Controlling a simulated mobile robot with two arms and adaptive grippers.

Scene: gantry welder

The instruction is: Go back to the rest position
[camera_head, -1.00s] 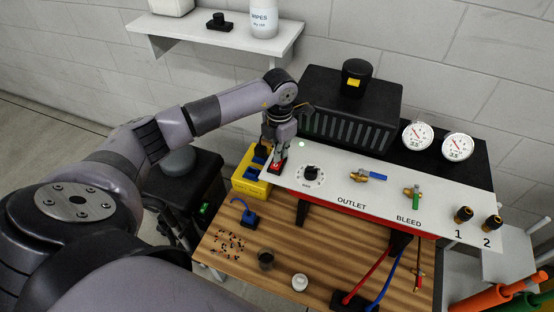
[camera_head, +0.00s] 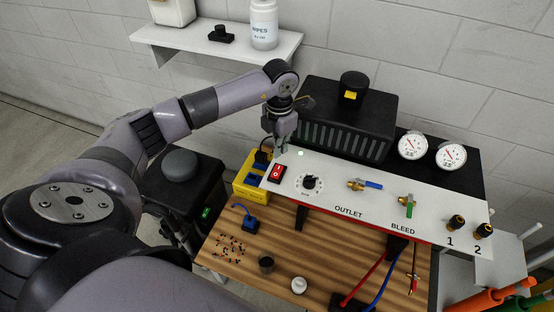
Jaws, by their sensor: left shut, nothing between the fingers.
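My left gripper (camera_head: 279,147) is shut and empty. It hangs just above the left end of the white control panel (camera_head: 330,203), behind the red rocker switch (camera_head: 277,173). The switch now shows fully, and the gripper appears apart from it. A black knob (camera_head: 309,182) sits on the panel to the right of the switch. My left arm reaches in from the left, its forearm crossing above the left side of the bench. My right gripper is not in view.
A yellow box (camera_head: 240,188) stands left of the panel. A black ribbed unit (camera_head: 345,120) is behind it, with two gauges (camera_head: 451,156) to the right. A wall shelf (camera_head: 190,45) hangs above the arm. The wooden bench top (camera_head: 330,270) holds small items and hoses.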

